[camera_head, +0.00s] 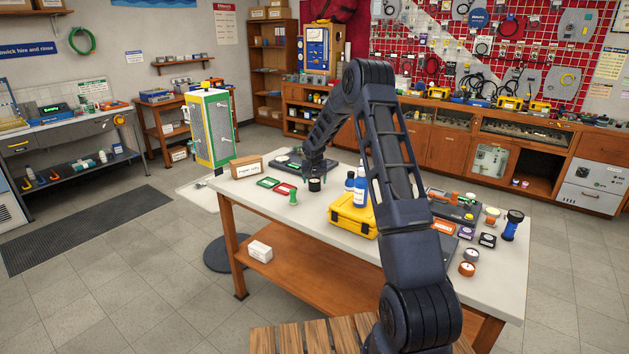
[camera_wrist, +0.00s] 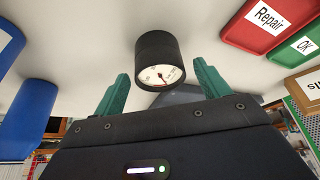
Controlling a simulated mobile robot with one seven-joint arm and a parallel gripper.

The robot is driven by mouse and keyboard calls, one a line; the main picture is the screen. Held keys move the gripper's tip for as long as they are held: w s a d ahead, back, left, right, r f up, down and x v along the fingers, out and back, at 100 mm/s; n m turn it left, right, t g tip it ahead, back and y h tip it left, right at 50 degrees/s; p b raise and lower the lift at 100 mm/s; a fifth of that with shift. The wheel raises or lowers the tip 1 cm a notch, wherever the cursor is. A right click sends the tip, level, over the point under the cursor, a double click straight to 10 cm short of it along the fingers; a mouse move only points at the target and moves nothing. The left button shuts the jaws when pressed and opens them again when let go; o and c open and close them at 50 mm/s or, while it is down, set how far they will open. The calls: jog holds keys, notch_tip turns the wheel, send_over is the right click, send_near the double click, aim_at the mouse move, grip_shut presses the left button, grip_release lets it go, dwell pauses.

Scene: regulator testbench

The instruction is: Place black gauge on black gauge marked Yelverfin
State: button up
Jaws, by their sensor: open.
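A black gauge (camera_head: 314,185), a short black cylinder with a white dial, stands on the far part of the light tabletop. In the wrist view the black gauge (camera_wrist: 156,50) shows its dial and red needle. My gripper (camera_head: 316,175) is close to it, and in the wrist view its green fingers (camera_wrist: 161,70) stand apart on either side of the gauge with gaps visible. I cannot make out a marking Yelverfin on any gauge in these views.
A yellow case (camera_head: 353,216) and blue bottles (camera_head: 360,190) stand right of the gauge. A green card (camera_head: 268,182), a red card (camera_head: 285,189) and a small green item (camera_head: 293,198) lie left. Several small instruments crowd the table's right end. The front left tabletop is clear.

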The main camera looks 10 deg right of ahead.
jog(key=d+v, duration=0.1)
jog(key=v, duration=1.1)
jog(key=s+d+r+n, duration=0.1)
jog(key=s+d+r, duration=0.2)
jog(key=s+r, duration=0.85)
jog(key=s+d+r, duration=0.2)
jog(key=s+r, duration=0.7)
jog(key=s, duration=0.6)
jog(key=s+d+f+n, duration=0.1)
jog(key=s+d, duration=0.1)
jog(key=s, duration=2.8)
jog(key=shift+y, duration=0.4)
